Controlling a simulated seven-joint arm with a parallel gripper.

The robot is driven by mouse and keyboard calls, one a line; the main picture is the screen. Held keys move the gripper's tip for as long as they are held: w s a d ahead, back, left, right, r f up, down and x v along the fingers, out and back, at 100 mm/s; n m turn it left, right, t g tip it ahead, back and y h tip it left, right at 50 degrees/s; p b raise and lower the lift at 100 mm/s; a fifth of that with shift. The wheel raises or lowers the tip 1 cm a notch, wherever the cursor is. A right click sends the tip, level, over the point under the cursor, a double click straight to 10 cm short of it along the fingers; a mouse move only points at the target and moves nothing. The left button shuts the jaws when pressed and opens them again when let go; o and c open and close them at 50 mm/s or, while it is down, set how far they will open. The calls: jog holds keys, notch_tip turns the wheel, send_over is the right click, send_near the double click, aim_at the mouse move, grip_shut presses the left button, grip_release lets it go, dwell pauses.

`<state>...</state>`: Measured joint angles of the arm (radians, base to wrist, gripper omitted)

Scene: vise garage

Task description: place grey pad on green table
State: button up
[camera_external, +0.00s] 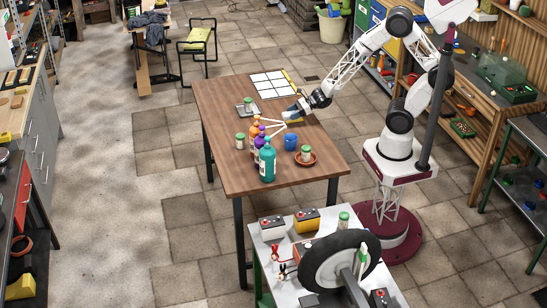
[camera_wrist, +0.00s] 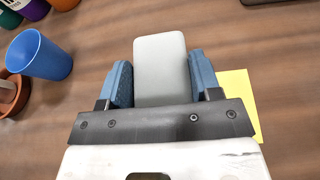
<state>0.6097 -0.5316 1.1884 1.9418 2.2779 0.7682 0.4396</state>
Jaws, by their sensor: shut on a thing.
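A light grey rounded pad (camera_wrist: 160,68) shows in the wrist view between the two blue fingertips of my gripper (camera_wrist: 160,85). The fingers are shut on its sides, and the pad extends out past their tips. In the outside view my gripper (camera_external: 291,112) is over the brown wooden table (camera_external: 225,98); the pad is too small there to tell apart clearly. A table with a pale top and green legs (camera_external: 264,232) stands in the foreground, carrying a wheel, battery-like boxes and small items. Another green-legged table (camera_external: 537,132) stands at the right edge; which one is the green table is unclear.
A yellow note (camera_wrist: 237,98) lies under my gripper's right side. A blue cup (camera_external: 291,142), a terracotta saucer (camera_external: 314,161) with a jar, and several bottles (camera_external: 267,162) stand on the brown table. The black wheel (camera_external: 322,262) takes up much of the foreground table.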

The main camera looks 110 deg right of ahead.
aim_at(288, 116)
jog(key=shift+s+a+r, duration=0.1)
jog(key=shift+s+a, duration=0.35)
jog(key=shift+s, duration=0.55)
jog(key=shift+s+a+r, duration=0.1)
jog(key=shift+s+a, duration=0.4)
jog(key=shift+s, duration=0.5)
jog(key=shift+s+a+r, duration=0.1)
jog(key=shift+s+a, duration=0.35)
jog(key=shift+s, duration=0.55)
jog(key=w+r, duration=0.1)
jog(key=w, duration=0.2)
jog(key=w+r, duration=0.1)
jog(key=w, duration=0.2)
jog(key=w+r, duration=0.1)
jog(key=w, duration=0.2)
jog(key=shift+w+d+r, duration=0.1)
jog(key=shift+d, duration=0.15)
jog(key=w+a+r, duration=0.5)
jog(key=w, duration=0.5)
jog(key=w+a+r, duration=0.5)
jog(key=w+r, duration=0.1)
jog(key=w, duration=0.4)
jog(key=w+a+r, duration=0.5)
jog(key=w+r, duration=0.1)
jog(key=w, duration=0.3)
jog(key=shift+w+a, duration=0.4)
jog(key=shift+r, duration=0.1)
jog(key=shift+a, duration=0.15)
